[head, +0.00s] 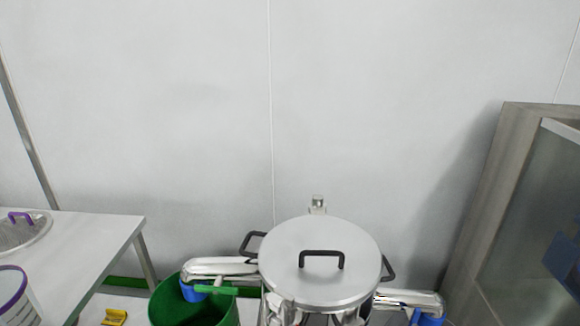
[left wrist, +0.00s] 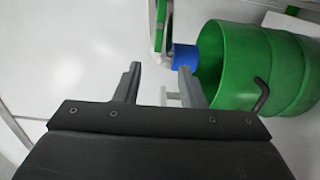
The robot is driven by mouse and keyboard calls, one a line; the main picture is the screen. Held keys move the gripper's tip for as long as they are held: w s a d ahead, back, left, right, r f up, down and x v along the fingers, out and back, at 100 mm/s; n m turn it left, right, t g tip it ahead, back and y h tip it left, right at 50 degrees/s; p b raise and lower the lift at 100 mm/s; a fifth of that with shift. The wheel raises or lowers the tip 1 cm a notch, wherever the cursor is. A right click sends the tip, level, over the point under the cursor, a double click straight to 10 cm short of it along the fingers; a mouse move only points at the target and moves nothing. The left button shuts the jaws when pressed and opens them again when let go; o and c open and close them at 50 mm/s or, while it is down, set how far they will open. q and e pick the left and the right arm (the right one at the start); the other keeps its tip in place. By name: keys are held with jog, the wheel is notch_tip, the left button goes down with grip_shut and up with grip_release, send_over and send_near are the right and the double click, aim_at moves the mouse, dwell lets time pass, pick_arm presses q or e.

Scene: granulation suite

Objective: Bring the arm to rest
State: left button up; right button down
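My left gripper (left wrist: 160,72) shows in the left wrist view, with its two grey fingers apart and nothing held between them. A green drum (left wrist: 285,75) with a black handle lies beyond and to the right of the fingers in that view. A blue outlet end (left wrist: 185,57) is just past the right fingertip; I cannot tell how far off it is. Neither of my grippers shows in the head view, and my right gripper is in no frame.
A steel vessel with a black-handled lid (head: 320,262) stands at the front middle. The green drum (head: 167,306) is under its left outlet (head: 220,266). A white table (head: 100,240) with a sieve (head: 22,234) is at left, a steel cabinet (head: 490,200) at right.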

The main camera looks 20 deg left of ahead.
pick_arm(q)
jog(key=s+d+f+m+g+h, duration=0.2)
jog(key=d+f+m+g+h, duration=0.35)
jog(key=m, duration=0.85)
jog(key=s+a+m+g+y, duration=0.3)
jog(key=s+a+m+g, duration=0.25)
jog(key=s+g, duration=0.35)
notch_tip(320, 180, down, 24)
jog(key=s+a, duration=0.1)
jog(key=a, duration=0.1)
jog(key=s+d+f+g, duration=0.2)
jog(key=s+f, duration=1.3)
jog(key=f, duration=0.2)
jog(key=shift+s+f+m, duration=0.25)
jog(key=shift+s+m, duration=0.1)
jog(key=shift+h, duration=0.25)
